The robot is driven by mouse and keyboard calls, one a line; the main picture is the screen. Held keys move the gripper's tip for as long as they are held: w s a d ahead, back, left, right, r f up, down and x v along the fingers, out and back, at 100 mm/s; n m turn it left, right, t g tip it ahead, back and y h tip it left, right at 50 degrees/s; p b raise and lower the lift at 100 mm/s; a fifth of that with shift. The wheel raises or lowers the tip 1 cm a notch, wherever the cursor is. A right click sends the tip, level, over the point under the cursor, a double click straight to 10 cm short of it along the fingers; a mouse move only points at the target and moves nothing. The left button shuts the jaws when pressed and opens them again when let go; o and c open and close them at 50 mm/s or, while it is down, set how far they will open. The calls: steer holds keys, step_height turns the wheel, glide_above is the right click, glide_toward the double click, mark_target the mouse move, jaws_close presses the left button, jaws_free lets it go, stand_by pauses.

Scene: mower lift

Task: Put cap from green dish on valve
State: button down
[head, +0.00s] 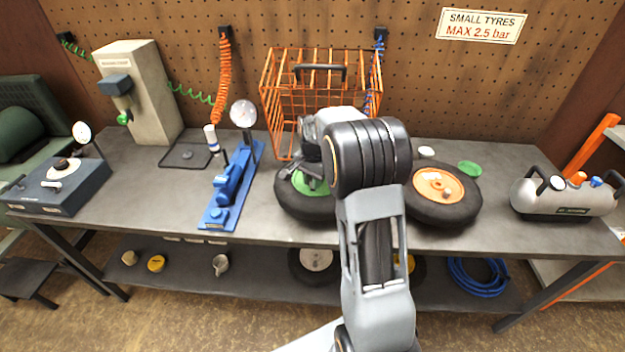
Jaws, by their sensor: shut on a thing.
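The green dish (470,168) stands at the back of the bench, behind the right-hand tyre; I make out no cap in it. My gripper (312,181) points down over the green hub (300,186) of the left-hand tyre (302,208). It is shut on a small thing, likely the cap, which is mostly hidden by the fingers. The valve of this tyre is not clearly visible under the gripper. The right-hand tyre (462,208) lies flat with an orange hub (432,183) and a small pale piece on it. I cannot tell whether the held piece touches a valve.
An orange wire basket (282,100) stands behind my gripper. A blue device with a gauge (228,195) is to its left, a silver tank (560,198) at far right. A small white dish (427,152) sits near the green one. The front bench edge is clear.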

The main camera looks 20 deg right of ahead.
steer(key=shift+f+b, duration=0.4)
steer(key=shift+f, duration=0.35)
steer(key=c, duration=0.7)
jaws_free()
steer(key=shift+o, duration=0.2)
steer(key=shift+r+p, duration=2.9)
steer(key=shift+r, duration=0.95)
